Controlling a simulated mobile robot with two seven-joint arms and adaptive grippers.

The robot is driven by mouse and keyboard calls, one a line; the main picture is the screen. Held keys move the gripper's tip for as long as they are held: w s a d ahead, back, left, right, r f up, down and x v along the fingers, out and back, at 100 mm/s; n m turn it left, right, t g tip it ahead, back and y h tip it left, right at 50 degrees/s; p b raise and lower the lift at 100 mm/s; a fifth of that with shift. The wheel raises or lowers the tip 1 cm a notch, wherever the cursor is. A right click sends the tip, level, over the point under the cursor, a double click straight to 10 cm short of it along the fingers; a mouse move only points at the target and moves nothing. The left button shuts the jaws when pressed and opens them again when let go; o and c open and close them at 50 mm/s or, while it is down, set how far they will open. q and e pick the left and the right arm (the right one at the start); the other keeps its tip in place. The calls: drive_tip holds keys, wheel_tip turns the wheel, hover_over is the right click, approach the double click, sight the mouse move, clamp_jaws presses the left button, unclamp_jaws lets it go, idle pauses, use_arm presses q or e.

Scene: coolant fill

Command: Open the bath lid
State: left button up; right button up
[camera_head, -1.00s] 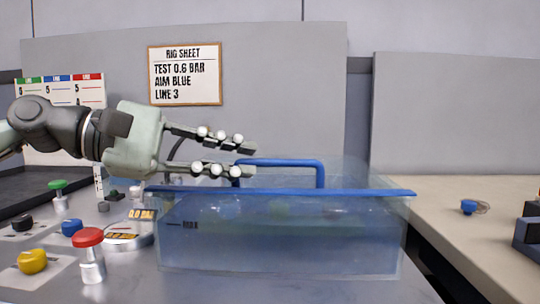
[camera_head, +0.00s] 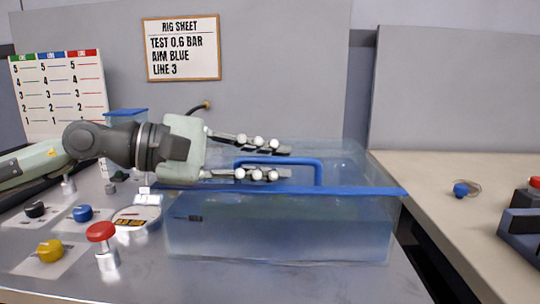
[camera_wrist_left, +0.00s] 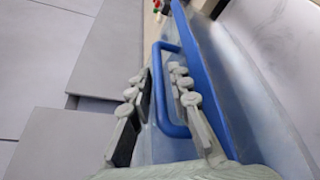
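The bath (camera_head: 290,235) is a clear, bluish box standing on the metal bench. Its lid shows a blue front edge (camera_head: 350,190) and a blue bar handle (camera_head: 318,172); the lid looks shut. My left gripper (camera_head: 289,162) reaches in from the left at handle height. Its two fingers are apart, one above the other in the head view, with the handle's top bar between them. In the left wrist view the handle (camera_wrist_left: 157,85) also lies between the open fingers, with gaps visible. My right gripper is not in view.
Red (camera_head: 101,232), yellow (camera_head: 50,251) and blue (camera_head: 82,213) knobs and a gauge (camera_head: 137,214) stand left of the bath. A rig sheet (camera_head: 181,48) hangs behind. A beige counter (camera_head: 450,230) with a small blue part (camera_head: 461,190) lies right, across a gap.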

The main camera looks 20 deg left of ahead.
use_arm(q)
drive_tip(key=shift+c, duration=0.3)
clamp_jaws()
drive_tip(key=shift+r, duration=0.1)
